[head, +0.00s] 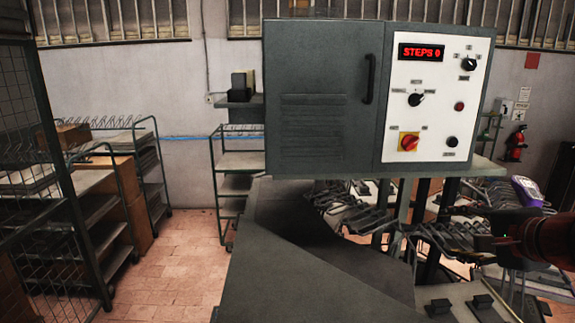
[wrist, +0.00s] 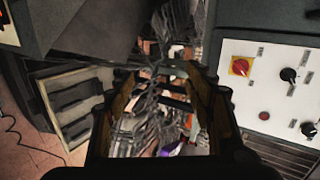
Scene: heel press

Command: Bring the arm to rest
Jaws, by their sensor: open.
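My gripper (wrist: 165,95) shows in the wrist view with its two dark, yellowish-edged fingers spread apart. Nothing is held between them; metal racks and a cluttered floor show through the gap. In the head view, part of my arm (head: 548,238), reddish and dark, comes in from the right edge, below and to the right of the control panel (head: 437,95). The fingers are hard to make out there against the dark metalwork. The white panel also shows at the right of the wrist view (wrist: 275,85), apart from the fingers. Its red display (head: 421,52) reads "STEPS 0".
A grey cabinet (head: 315,100) with a black handle adjoins the panel. A dark machine body (head: 270,260) stands below, with metal racks (head: 350,210) to its right. Shelf trolleys (head: 145,165) stand at left. Tiled floor (head: 175,260) is clear between them and the machine.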

